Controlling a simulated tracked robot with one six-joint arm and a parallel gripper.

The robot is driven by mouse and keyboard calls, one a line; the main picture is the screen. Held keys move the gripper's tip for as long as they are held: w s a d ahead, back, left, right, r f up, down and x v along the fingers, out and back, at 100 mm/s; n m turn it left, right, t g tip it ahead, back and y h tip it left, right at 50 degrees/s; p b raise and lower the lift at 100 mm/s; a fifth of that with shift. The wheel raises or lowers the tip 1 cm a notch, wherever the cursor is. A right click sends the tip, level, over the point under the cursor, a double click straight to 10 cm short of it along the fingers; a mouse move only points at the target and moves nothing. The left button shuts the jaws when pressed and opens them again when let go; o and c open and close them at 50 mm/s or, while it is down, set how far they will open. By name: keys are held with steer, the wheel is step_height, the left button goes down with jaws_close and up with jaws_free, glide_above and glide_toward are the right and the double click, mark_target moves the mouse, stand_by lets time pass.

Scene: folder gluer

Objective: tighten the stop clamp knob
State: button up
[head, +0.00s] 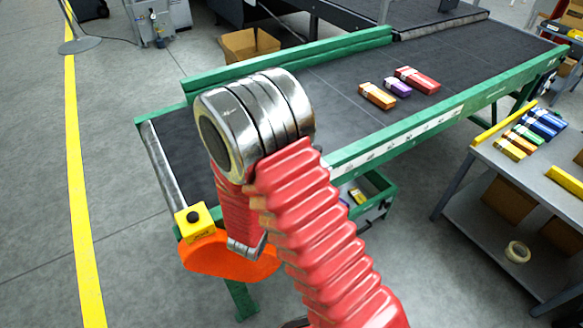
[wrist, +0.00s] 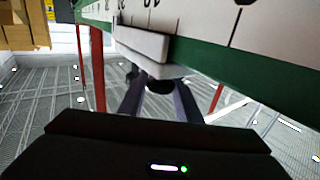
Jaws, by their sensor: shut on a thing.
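In the wrist view, the stop clamp (wrist: 142,44) is a pale grey block set against the green side rail with a printed scale. The dark round knob (wrist: 159,86) sits just below it, partly in shadow. My gripper (wrist: 158,92) has one finger on each side of the knob and is shut on it. The knob's thread and how tight it is cannot be seen. In the head view, my red arm with its metal joint covers part of the near rail; the gripper, clamp and knob are not visible there.
The conveyor's near green rail (head: 410,128) carries a white scale strip. Orange (head: 377,96), purple (head: 397,87) and red (head: 417,79) cartons lie on the dark belt. A yellow button box (head: 195,221) is at the belt's near end. A grey table (head: 545,180) with cartons stands right.

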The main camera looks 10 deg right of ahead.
steer(key=shift+m+g+h, duration=0.5)
steer(key=shift+h, duration=0.1)
steer(key=o, duration=1)
steer(key=shift+a, duration=0.1)
steer(key=v, duration=1.3)
steer(key=shift+s+a, duration=0.2)
steer(key=shift+a, duration=0.05)
